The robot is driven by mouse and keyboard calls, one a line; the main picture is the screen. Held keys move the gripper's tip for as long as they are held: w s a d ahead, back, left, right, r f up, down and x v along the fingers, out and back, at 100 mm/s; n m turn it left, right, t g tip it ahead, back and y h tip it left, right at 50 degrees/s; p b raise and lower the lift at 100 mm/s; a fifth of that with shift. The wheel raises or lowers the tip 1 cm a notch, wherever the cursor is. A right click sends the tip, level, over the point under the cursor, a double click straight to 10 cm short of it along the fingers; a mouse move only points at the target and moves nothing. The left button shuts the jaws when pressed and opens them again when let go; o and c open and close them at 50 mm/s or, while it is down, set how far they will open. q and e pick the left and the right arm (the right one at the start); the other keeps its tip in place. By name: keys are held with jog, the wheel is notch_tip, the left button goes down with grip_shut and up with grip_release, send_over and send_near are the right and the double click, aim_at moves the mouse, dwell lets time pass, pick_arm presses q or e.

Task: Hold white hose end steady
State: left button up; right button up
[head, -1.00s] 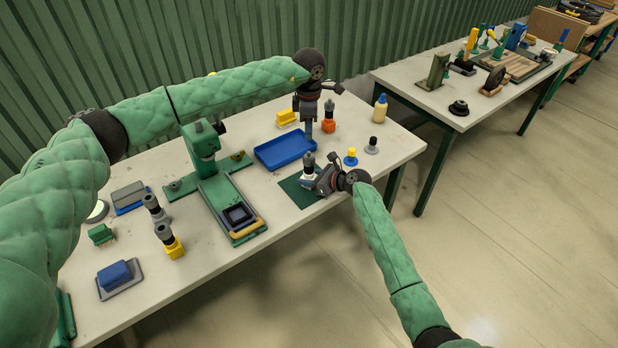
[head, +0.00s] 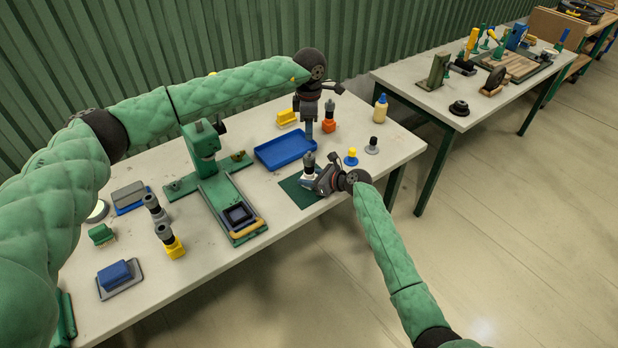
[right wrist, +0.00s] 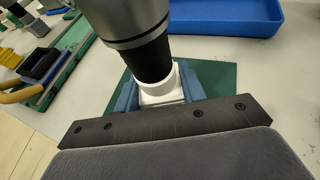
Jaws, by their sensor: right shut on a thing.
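A white fitting with a black neck and grey top (head: 309,171) stands upright over a green mat (head: 291,187) near the table's front edge. I see no hose attached to it. My right gripper (head: 313,181) is shut on its white base. In the right wrist view the blue fingers sit on both sides of the white base (right wrist: 160,92), and its black and grey upper part rises out of the frame.
A blue tray (head: 286,149) lies behind the mat. A green press-like fixture (head: 212,177) stands to the left. A blue-and-yellow piece (head: 351,158) and a grey one (head: 372,146) stand to the right, with a yellow bottle (head: 380,108) behind. The table's right corner is clear.

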aim_at(309, 152)
pick_arm(q)
jog(key=shift+o, duration=0.4)
pick_arm(e)
grip_shut()
pick_arm(q)
jog(key=shift+o, duration=1.2)
jog(key=shift+f, duration=0.1)
jog(key=shift+s+d+f, duration=0.2)
jog(key=shift+s+f, duration=0.15)
jog(key=shift+f, duration=0.25)
jog(key=shift+s+d+f, duration=0.15)
jog(key=shift+s+f, duration=0.15)
jog(key=shift+f, duration=0.3)
jog(key=shift+w+n, duration=0.25)
jog(key=shift+n, duration=0.65)
jog(key=shift+w+a+r+n, duration=0.1)
jog(key=shift+w+r+n, duration=0.1)
jog(key=shift+n, duration=0.35)
jog(key=shift+w+a+r+n, duration=0.1)
jog(key=shift+r+n, duration=0.05)
jog(key=shift+n, duration=0.4)
jog(key=n, duration=0.3)
jog(key=shift+w+a, duration=0.1)
jog(key=shift+a, duration=0.05)
jog(key=shift+f, duration=4.55)
jog(key=m, duration=0.5)
jog(key=shift+r+m, duration=0.1)
jog(key=shift+m, duration=0.2)
jog(key=m, duration=0.5)
